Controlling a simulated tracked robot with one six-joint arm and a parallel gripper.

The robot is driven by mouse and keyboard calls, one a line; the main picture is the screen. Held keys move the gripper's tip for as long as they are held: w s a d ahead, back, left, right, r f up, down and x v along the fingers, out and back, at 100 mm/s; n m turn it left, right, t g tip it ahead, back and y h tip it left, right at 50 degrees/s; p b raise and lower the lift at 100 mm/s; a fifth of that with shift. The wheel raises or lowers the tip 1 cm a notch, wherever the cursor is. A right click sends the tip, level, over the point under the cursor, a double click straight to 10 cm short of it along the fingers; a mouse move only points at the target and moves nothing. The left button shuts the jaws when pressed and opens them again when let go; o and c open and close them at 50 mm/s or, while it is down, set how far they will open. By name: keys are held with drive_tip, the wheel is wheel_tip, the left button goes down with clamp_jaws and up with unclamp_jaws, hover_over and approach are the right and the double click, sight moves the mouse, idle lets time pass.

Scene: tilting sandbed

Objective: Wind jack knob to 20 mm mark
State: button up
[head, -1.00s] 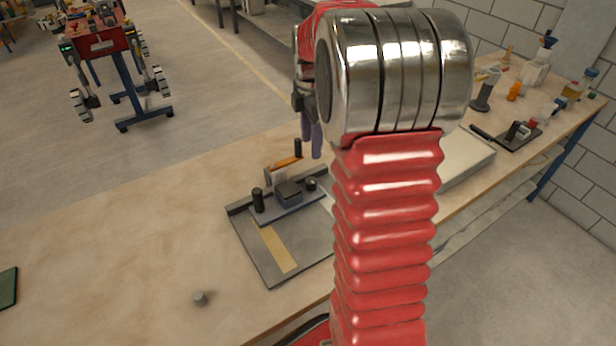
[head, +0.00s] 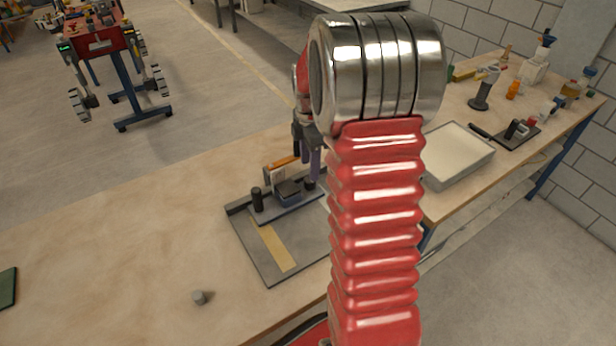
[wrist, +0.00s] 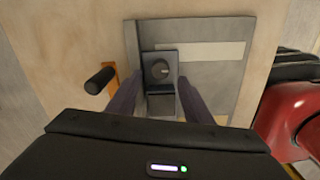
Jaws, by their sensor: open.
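The jack is a dark block (head: 289,188) on a low grey base on the flat plate (head: 265,255); a black post (head: 257,199) stands at its left end. In the wrist view a small round knob (wrist: 160,69), with a pale line across its top, sits on a dark block. It appears to be the jack knob. My gripper (wrist: 158,86) is open, its two purple fingers on either side of the block, apart from the knob. In the head view my gripper (head: 308,168) is low over the jack's right end. Contact and the 20 mm mark cannot be made out.
An orange bar with a black handle (wrist: 100,80) stands left of the jack in the wrist view. A pale strip (head: 272,246) lies on the plate. A sand tray (head: 457,155) is to the right.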

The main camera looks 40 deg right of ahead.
sight(310, 183)
drive_tip(key=shift+f, duration=2.7)
